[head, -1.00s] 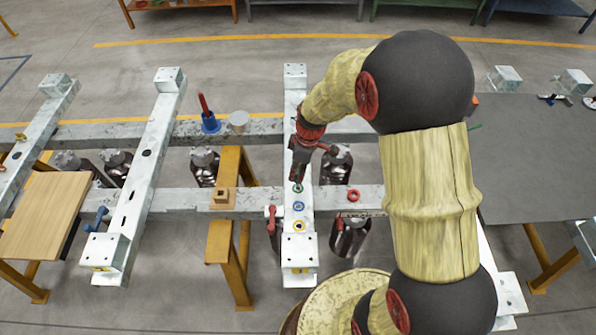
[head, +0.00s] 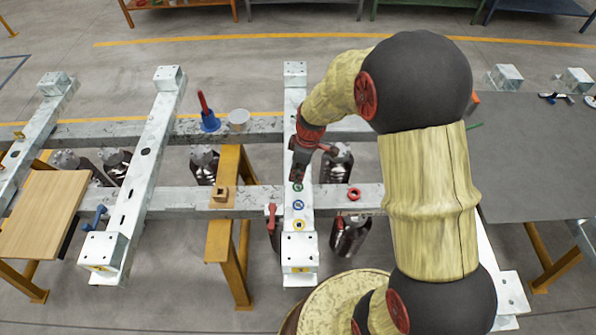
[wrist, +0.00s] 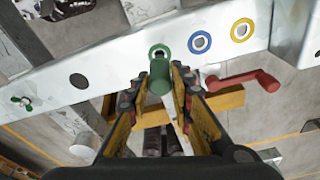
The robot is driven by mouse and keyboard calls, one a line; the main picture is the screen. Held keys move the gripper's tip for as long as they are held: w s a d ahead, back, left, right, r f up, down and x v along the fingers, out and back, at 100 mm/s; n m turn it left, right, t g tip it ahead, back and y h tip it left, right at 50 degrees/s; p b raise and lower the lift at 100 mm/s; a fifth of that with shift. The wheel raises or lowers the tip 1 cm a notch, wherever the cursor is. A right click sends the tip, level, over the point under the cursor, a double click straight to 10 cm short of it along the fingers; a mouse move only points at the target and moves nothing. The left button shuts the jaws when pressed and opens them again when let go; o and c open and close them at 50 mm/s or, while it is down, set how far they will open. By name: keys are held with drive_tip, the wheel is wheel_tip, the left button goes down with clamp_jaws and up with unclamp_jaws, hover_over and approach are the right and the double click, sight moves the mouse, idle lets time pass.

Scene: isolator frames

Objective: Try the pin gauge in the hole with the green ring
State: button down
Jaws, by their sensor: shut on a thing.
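The green ring (head: 297,187) surrounds a hole on the top face of the white crossbar (head: 297,110). It also shows in the wrist view (wrist: 160,48). My gripper (wrist: 160,76) is shut on the pin gauge, whose green handle (wrist: 159,80) shows between the fingers. The handle is right at the near edge of the ring in the wrist view. I cannot tell whether the pin is inside the hole or just above it. In the head view my gripper (head: 297,178) is over the ring and hides the gauge.
A blue ring (head: 299,205) and a yellow ring (head: 299,225) lie along the same crossbar. A red crank handle (wrist: 245,80) sticks out beside it. A red ring (head: 354,194) lies on the long beam to the right. A blue item with a red handle (head: 209,122) stands to the left.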

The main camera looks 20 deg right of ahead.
drive_tip(key=shift+f+b, duration=1.5)
drive_tip(key=shift+f, duration=0.6)
idle(0.6)
drive_tip(key=shift+r, duration=0.15)
idle(0.3)
drive_tip(key=shift+r+p, duration=2.4)
drive_tip(key=shift+r, duration=1.3)
